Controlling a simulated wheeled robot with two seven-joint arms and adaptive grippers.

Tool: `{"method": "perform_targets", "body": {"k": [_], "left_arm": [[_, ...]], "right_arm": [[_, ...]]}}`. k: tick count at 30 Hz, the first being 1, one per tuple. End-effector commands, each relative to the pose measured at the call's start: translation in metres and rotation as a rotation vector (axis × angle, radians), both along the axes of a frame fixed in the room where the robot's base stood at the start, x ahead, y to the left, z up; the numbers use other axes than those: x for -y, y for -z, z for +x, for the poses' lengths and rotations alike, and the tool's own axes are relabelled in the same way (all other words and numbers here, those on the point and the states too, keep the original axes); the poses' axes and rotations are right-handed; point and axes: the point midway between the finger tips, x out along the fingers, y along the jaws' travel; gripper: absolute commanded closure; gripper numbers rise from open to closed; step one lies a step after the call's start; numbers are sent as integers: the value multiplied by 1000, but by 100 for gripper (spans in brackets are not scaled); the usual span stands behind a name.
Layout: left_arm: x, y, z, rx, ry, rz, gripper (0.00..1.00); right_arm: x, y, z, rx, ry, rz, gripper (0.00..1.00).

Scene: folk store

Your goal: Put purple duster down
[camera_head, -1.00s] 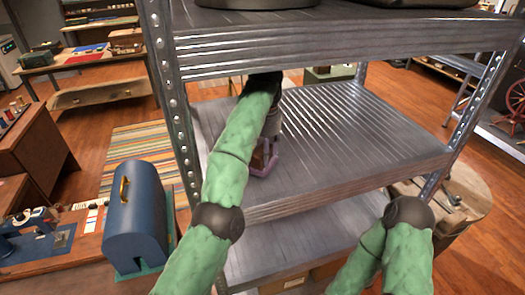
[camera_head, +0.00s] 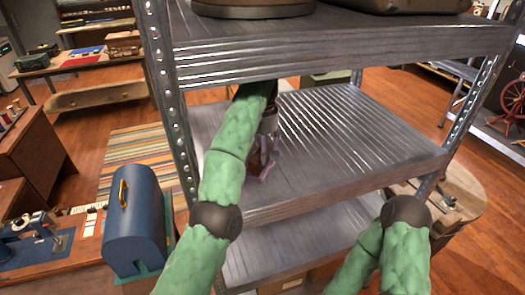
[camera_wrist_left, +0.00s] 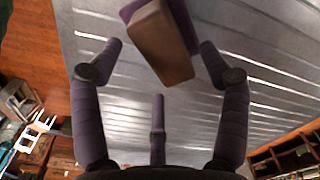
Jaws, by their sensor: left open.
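The purple duster (camera_wrist_left: 165,45), a block with a brown body and purple edges, shows at the top of the left wrist view. It appears to rest on the ribbed metal middle shelf (camera_head: 350,130). My left gripper (camera_wrist_left: 160,62) has its purple fingers spread, with a gap on each side of the duster. In the head view my left gripper (camera_head: 262,162) is low over the left part of this shelf, partly hidden by my forearm, and the duster is hard to make out. My right arm shows at the lower right, but its gripper is out of view.
The upper shelf (camera_head: 340,45) holds dark round and boxy items above my left arm. Metal posts (camera_head: 172,110) stand at the corners. The right of the middle shelf is bare. A blue case (camera_head: 137,215) stands at lower left, a round wooden table (camera_head: 455,200) at right.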

Motion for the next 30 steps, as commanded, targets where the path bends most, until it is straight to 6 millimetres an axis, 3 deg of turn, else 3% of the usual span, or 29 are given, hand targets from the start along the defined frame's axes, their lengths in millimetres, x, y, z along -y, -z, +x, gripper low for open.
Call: {"method": "perform_targets", "body": {"k": [3, 12, 30], "left_arm": [[3, -20, 0, 0, 1, 0, 24], [5, -44, 0, -1, 1, 0, 24], [5, -47, 0, 1, 2, 2, 24]], "right_arm": [[0, -18, 0, 0, 0, 0, 33], [0, -39, 0, 0, 0, 0, 33], [0, -41, 0, 0, 0, 0, 33]]}}
